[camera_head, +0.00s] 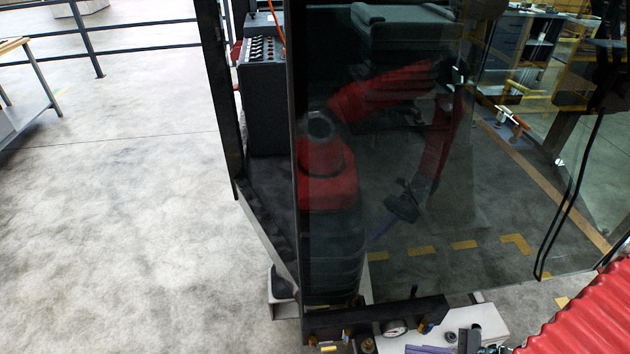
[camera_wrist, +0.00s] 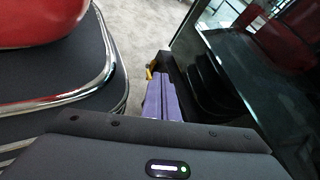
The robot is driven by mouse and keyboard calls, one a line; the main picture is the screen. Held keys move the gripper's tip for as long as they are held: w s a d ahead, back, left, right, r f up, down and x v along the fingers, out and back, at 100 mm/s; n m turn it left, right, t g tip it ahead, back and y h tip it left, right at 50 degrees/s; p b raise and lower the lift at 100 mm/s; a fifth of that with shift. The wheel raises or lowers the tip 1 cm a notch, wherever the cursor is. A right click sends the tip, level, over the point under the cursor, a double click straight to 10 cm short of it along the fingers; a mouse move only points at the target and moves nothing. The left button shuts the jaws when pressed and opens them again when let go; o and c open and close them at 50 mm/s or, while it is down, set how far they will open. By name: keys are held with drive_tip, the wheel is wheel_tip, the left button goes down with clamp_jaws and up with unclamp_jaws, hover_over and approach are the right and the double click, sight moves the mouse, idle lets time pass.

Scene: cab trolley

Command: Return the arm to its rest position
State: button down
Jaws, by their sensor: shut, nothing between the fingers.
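My gripper (camera_wrist: 160,97) shows its purple fingers in the wrist view, pressed together with nothing between them. They point away over a dark frame ledge (camera_wrist: 183,78) beside a glass pane (camera_wrist: 215,85). In the head view a bit of purple finger shows at the lower edge, mostly cut off. My red ribbed arm sleeve fills the lower right corner there. The large dark glass pane (camera_head: 420,280) carries a reflection of my red arm, bent with the gripper pointing down. I cannot tell the exact gap between the fingers and the ledge.
A dark upright post (camera_head: 218,100) and a black lower bar (camera_head: 375,318) frame the glass. A battery-like box (camera_head: 265,105) stands behind the post. A table (camera_head: 25,95) and a railing (camera_head: 125,22) are at the far left. The grey floor (camera_head: 120,210) at left is clear.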

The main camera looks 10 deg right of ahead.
drive_tip(key=w+a+r+n+g+h, duration=0.2)
drive_tip(key=r+n+g+h, duration=0.2)
drive_tip(key=r+n, duration=0.5)
drive_tip(key=w+a+r+n+g+h, duration=0.25)
drive_tip(key=r+n+g+h, duration=0.2)
drive_tip(key=r, duration=0.85)
drive_tip(key=w+a+r+n+t+h, duration=0.1)
drive_tip(key=a+r+n+t, duration=0.5)
drive_tip(key=a+r, duration=0.8)
drive_tip(key=shift+w+r+n+h, duration=0.15)
drive_tip(key=shift+r+n+h, duration=0.2)
drive_tip(key=shift+r+n, duration=0.65)
